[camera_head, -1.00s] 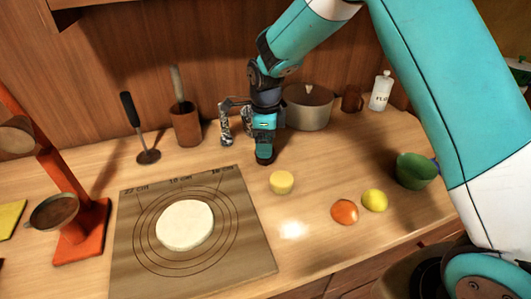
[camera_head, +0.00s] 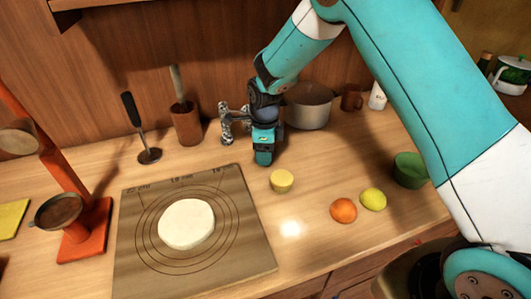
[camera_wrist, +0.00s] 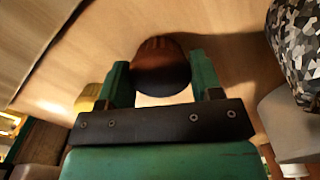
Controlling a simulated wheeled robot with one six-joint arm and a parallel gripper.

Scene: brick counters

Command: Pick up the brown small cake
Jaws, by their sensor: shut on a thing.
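My gripper (camera_wrist: 160,88) points down at the counter, with its two green fingers closed on the sides of the brown small cake (camera_wrist: 160,65). The cake is round, with a ridged reddish-brown side and a dark shaded face. In the head view my gripper (camera_head: 263,158) is low at the counter behind the yellow small cake (camera_head: 281,181), and it hides the brown cake. I cannot tell whether the cake touches the counter.
A grey patterned thing (camera_head: 227,124) stands close left of my gripper, and a metal pot (camera_head: 309,108) is behind it to the right. A board (camera_head: 245,262) with dough lies front left.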

